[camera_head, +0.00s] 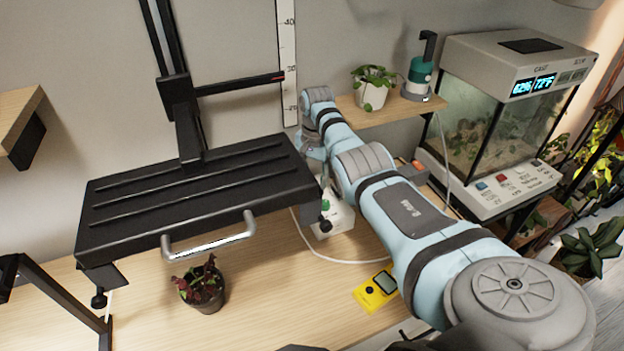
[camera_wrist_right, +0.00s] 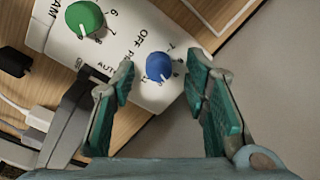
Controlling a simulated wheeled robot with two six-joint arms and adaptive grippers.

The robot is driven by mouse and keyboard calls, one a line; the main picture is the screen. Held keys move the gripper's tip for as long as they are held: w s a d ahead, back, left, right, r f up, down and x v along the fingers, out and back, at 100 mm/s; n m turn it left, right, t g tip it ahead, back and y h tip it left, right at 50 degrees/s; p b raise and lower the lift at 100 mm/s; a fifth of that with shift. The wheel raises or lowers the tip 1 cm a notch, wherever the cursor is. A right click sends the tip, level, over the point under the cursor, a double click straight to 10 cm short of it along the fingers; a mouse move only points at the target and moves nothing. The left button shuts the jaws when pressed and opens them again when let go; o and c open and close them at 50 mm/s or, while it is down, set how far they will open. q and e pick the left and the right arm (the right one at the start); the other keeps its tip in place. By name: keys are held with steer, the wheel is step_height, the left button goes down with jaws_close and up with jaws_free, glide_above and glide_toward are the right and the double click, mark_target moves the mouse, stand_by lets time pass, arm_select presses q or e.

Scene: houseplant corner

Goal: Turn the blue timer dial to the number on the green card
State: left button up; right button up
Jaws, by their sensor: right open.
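The blue timer dial (camera_wrist_right: 159,67) is a round knob on a white panel (camera_wrist_right: 128,40) in the right wrist view. Its white mark points toward the bottom of the picture, slightly right. Numbers and "OFF" are printed around it, partly hidden or too small to read. My right gripper (camera_wrist_right: 160,76) is open, with one green-padded finger on each side of the blue dial; I cannot tell whether they touch it. I cannot make out a green card. My left gripper is not in view.
A green dial (camera_wrist_right: 85,18) sits on the same panel. The black lamp panel (camera_head: 195,190) hangs close beside my right arm. A terrarium (camera_head: 500,120) is at right.

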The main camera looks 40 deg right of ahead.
steer(key=shift+w+f, duration=0.2)
steer(key=shift+f, duration=0.35)
steer(key=shift+s+r, duration=0.25)
steer(key=shift+s, duration=0.15)
steer(key=shift+c, duration=0.2)
steer(key=c, duration=0.3)
steer(key=shift+w, duration=0.1)
jaws_close()
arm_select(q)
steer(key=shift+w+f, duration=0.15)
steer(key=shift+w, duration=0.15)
